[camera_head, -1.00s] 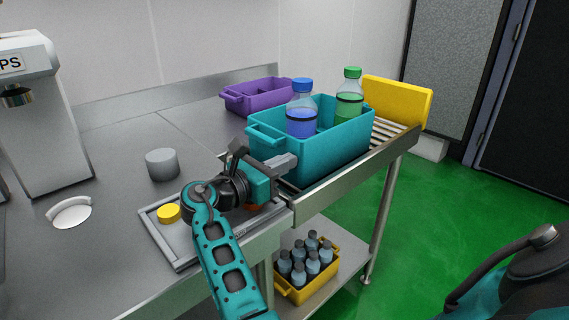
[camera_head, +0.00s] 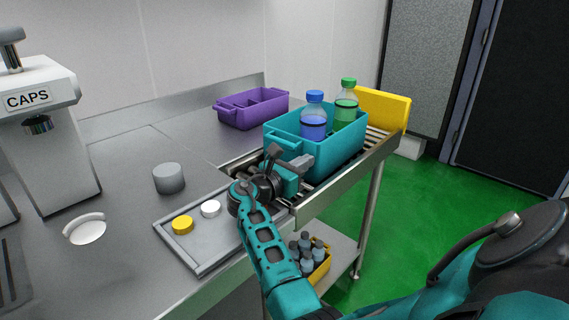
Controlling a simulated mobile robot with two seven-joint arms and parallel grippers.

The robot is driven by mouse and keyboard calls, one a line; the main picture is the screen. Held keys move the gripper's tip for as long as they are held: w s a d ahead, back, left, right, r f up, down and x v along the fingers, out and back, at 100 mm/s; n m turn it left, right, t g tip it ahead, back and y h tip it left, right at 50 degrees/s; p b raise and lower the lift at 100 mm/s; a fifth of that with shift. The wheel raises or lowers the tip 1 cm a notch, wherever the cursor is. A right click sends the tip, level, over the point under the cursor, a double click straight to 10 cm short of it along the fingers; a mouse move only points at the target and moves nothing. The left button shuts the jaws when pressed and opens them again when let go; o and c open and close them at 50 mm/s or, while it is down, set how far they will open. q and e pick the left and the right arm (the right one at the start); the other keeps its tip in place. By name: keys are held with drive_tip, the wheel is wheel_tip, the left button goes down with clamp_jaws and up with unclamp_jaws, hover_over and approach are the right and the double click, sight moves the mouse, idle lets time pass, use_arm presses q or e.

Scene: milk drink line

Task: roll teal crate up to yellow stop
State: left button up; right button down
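The teal crate (camera_head: 338,152) stands upright on the roller track at the right of the bench. It holds a blue-capped bottle (camera_head: 314,122) and a green-capped bottle (camera_head: 346,100). The yellow stop (camera_head: 389,109) stands at the track's far right end, behind the crate. A strip of rollers shows between them along the right side; the crate hides whether they touch elsewhere. My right gripper (camera_head: 304,163) is at the crate's near end, its grey fingers together as one block against or very close to the wall. My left gripper is out of view.
A purple crate (camera_head: 234,114) stands behind on the bench. A grey tray (camera_head: 173,240) with a yellow cap (camera_head: 183,225) and white cap (camera_head: 210,209) lies beside my arm. A grey cylinder (camera_head: 168,179) and caps machine (camera_head: 62,150) are left. A yellow crate (camera_head: 322,269) with bottles sits below.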

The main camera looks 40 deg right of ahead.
sight(340, 142)
drive_tip(key=d, duration=1)
drive_tip(key=w+d, duration=0.1)
drive_tip(key=d, duration=0.4)
drive_tip(key=shift+w+d, duration=0.1)
drive_tip(key=shift+d, duration=0.3)
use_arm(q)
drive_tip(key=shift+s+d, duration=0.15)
use_arm(e)
drive_tip(key=shift+a, duration=0.1)
